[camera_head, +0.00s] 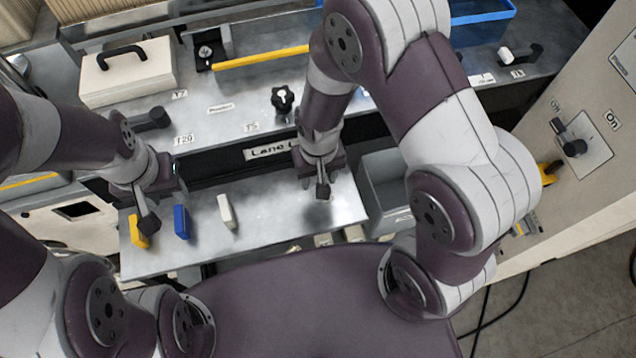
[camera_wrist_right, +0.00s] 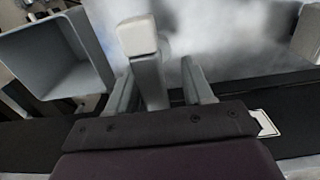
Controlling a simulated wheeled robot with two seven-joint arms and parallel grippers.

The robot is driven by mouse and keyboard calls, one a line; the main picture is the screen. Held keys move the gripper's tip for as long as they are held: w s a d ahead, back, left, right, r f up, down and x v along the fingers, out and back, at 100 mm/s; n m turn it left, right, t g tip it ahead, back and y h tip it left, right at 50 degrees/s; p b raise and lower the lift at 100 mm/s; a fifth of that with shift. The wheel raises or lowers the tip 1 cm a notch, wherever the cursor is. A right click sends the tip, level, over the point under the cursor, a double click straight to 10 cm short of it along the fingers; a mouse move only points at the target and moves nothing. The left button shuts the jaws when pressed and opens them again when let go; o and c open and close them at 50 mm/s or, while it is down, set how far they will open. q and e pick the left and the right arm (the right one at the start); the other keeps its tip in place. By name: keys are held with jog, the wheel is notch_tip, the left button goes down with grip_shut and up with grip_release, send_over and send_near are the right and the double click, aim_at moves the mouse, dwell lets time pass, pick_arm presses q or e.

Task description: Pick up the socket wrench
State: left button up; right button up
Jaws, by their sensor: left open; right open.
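I cannot identify the socket wrench for sure in either view. My left gripper (camera_head: 149,222) is open, low over the metal shelf (camera_head: 275,235), beside the yellow block (camera_head: 139,233) and overlapping it in the picture. I cannot tell whether they touch. My right gripper (camera_head: 322,189) hangs over the shelf's right part, with a dark shadow below. In the right wrist view its fingers (camera_wrist_right: 160,90) are apart. A grey post with a pale end (camera_wrist_right: 138,38) shows between them; I cannot tell what it is.
A blue block (camera_head: 181,222) and a white block (camera_head: 227,211) lie on the shelf. A grey bin (camera_head: 384,180) adjoins its right end. Behind are a black knob (camera_head: 283,99), a black-handled box (camera_head: 128,72) and a yellow bar (camera_head: 262,58). A switch panel (camera_head: 592,138) stands right.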

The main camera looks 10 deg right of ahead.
jog(key=shift+s+d+f, duration=0.1)
jog(key=shift+d+f, duration=0.1)
jog(key=shift+f, duration=0.35)
jog(key=shift+d+f, duration=0.15)
jog(key=shift+f, duration=0.4)
jog(key=shift+a, duration=0.2)
jog(key=c, duration=0.9)
jog(key=shift+r, duration=0.1)
grip_shut()
